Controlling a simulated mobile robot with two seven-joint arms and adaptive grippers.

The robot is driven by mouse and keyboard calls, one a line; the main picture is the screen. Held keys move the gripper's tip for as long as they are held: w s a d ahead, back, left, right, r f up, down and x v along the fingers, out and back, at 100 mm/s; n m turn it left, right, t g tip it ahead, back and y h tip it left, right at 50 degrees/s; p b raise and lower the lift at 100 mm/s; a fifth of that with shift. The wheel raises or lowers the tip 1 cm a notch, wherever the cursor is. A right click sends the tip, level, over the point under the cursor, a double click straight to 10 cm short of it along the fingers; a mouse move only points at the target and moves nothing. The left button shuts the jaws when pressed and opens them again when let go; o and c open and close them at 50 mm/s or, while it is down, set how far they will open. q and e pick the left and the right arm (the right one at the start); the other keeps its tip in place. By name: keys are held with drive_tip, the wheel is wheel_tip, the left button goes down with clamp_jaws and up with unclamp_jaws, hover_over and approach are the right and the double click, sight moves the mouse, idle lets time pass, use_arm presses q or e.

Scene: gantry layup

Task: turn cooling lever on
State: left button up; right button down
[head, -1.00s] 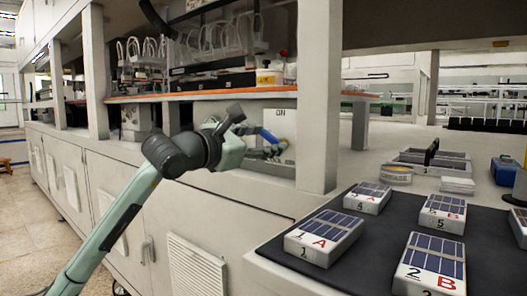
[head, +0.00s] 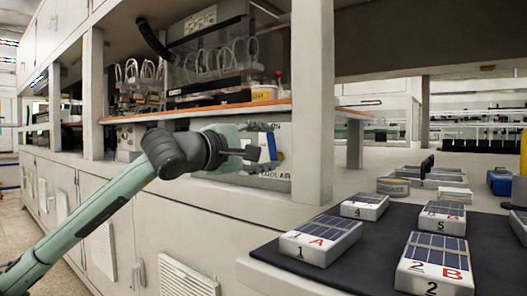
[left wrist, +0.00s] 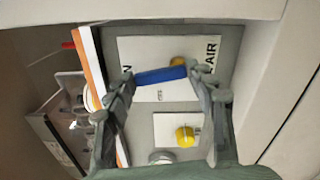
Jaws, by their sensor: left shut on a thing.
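The cooling lever is a blue bar (head: 272,147) on the light panel (head: 283,130) under the orange-edged shelf. My left gripper (head: 264,149) reaches in from the left and is shut on this lever. In the left wrist view, the blue lever (left wrist: 160,75) lies crosswise between the two fingertips of my left gripper (left wrist: 162,77), in front of a white label plate (left wrist: 150,50) that reads partly "AIR". The rest of the label is hidden by the fingers and lever. My right gripper is not in view.
A post (head: 312,110) stands just right of the panel. The orange-edged shelf (head: 200,112) runs above my gripper. Numbered solar-cell blocks (head: 320,240) lie on a dark mat (head: 375,240) at the right.

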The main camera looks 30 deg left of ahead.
sight(273, 148)
use_arm(q)
drive_tip(key=shift+d+m, duration=0.25)
drive_tip(key=shift+m, duration=0.85)
drive_tip(key=o, duration=1.2)
drive_tip(key=shift+c, duration=0.2)
drive_tip(key=shift+s, duration=0.1)
drive_tip(key=shift+s+a+f, duration=0.1)
drive_tip(key=shift+s+a, duration=0.1)
drive_tip(key=shift+s, duration=0.35)
drive_tip(key=shift+s+d, duration=0.15)
drive_tip(key=shift+s, duration=0.7)
drive_tip(key=s, duration=0.9)
drive_tip(key=shift+a, duration=0.4)
